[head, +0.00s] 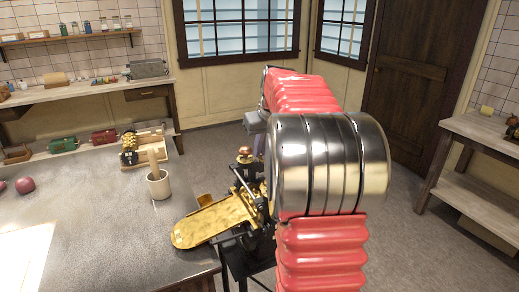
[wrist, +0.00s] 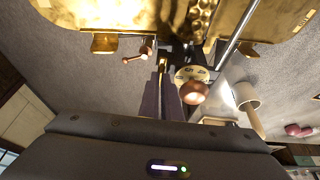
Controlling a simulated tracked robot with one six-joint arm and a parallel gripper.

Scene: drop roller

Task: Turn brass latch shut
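The drop roller stands beside the grey table, with a long brass tray (head: 215,222) reaching over the table's edge. Its copper-coloured knob (head: 245,152) shows above the dark frame, and again in the wrist view (wrist: 194,92). In the wrist view, my gripper (wrist: 161,72) points at the machine with its grey fingers close together. A small brass piece (wrist: 162,61) lies at the fingertips, but I cannot tell whether it is held. A small brass-coloured lever with a round end (wrist: 140,53) is just left of the tips. I cannot tell which piece is the latch.
A white cup with a wooden pestle (head: 159,184) stands on the table (head: 110,220), near the machine. A wooden rack with brass rollers (head: 130,148) is behind it. My red arm hides the machine's right side. Floor is open toward the dark door (head: 420,90).

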